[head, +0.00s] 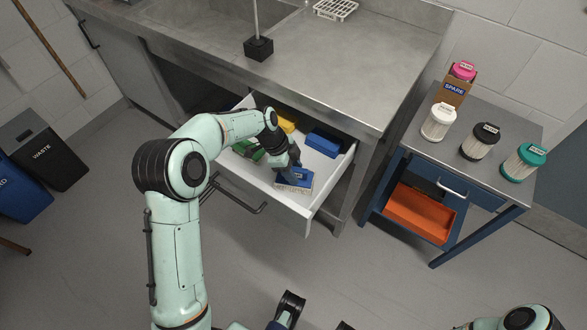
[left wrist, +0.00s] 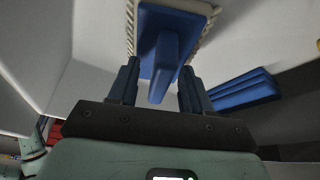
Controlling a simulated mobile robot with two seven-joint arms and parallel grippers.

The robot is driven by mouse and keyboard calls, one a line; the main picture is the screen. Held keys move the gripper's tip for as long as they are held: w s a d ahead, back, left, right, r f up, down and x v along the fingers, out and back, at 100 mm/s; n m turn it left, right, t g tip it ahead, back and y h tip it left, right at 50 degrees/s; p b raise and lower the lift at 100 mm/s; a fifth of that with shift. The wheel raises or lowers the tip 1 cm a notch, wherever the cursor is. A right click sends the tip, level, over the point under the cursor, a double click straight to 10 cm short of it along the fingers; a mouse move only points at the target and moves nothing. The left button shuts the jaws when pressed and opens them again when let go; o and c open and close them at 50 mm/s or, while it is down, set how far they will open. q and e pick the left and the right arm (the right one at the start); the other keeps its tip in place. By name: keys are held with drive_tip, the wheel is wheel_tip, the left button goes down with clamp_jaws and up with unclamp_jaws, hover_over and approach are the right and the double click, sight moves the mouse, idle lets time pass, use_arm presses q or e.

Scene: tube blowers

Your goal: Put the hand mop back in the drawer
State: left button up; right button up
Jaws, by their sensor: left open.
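The hand mop (head: 296,180) has a blue back and a pale fringe. It sits inside the open white drawer (head: 329,190), near the front panel. My left gripper (head: 291,172) is right over the mop, fingers pointing down. In the left wrist view, the mop's blue handle (left wrist: 164,66) lies ahead between the two open fingers (left wrist: 157,85), with a gap on each side. The gripper hides part of the mop in the head view. My right gripper (head: 315,310) shows only partly at the bottom edge; its jaws are unclear.
The drawer also holds a blue block (head: 323,144), a yellow item (head: 287,122) and a green item (head: 248,150). A steel counter (head: 330,75) overhangs the drawer. A blue cart (head: 452,165) with several canisters stands at the right. Open floor lies in front.

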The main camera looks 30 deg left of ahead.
use_arm(q)
drive_tip(key=p+v, duration=0.1)
drive_tip(key=v, duration=1.1)
drive_tip(key=shift+p, duration=0.3)
drive_tip(key=shift+r, duration=0.15)
